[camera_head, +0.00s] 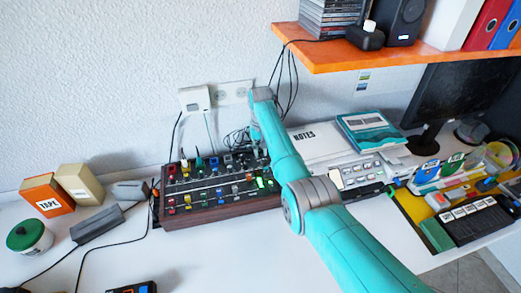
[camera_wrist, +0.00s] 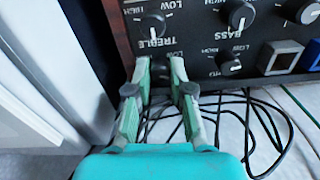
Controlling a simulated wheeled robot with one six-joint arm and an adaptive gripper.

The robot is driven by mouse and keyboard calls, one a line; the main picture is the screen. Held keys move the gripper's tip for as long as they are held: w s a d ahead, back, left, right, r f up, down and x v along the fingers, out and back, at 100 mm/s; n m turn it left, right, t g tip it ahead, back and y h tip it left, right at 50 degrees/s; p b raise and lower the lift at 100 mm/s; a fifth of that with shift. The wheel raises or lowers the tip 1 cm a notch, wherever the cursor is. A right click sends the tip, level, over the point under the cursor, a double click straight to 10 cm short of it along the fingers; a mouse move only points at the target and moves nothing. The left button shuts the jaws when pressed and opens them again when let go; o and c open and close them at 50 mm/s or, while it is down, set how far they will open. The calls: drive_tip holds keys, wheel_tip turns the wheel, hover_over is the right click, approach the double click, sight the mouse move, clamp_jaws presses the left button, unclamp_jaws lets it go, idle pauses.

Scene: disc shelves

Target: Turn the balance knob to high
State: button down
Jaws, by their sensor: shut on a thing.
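The mixer console (camera_head: 170,222) with its wooden side and colored knobs stands on the desk in the head view. In the wrist view its dark panel (camera_wrist: 190,45) carries black knobs with white pointers and the words TREBLE, BASS, HIGH and LOW. My gripper (camera_wrist: 160,62) is closed around a dark knob at the panel's edge, just below the TREBLE lettering. The fingers hide most of that knob, its pointer and any name beside it, so I cannot read a balance label or its setting. In the head view my arm hides the gripper.
Other knobs stand close by, one above (camera_wrist: 152,23) and one to the right (camera_wrist: 229,64). Black cables (camera_wrist: 255,115) lie beside the console. A white notes box (camera_head: 315,140) is right of the console. An orange shelf (camera_head: 400,58) hangs above.

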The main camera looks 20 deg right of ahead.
drive_tip(key=m, duration=0.3)
drive_tip(key=shift+m, duration=0.3)
drive_tip(key=c, duration=1)
unclamp_jaws()
drive_tip(key=shift+c, duration=0.2)
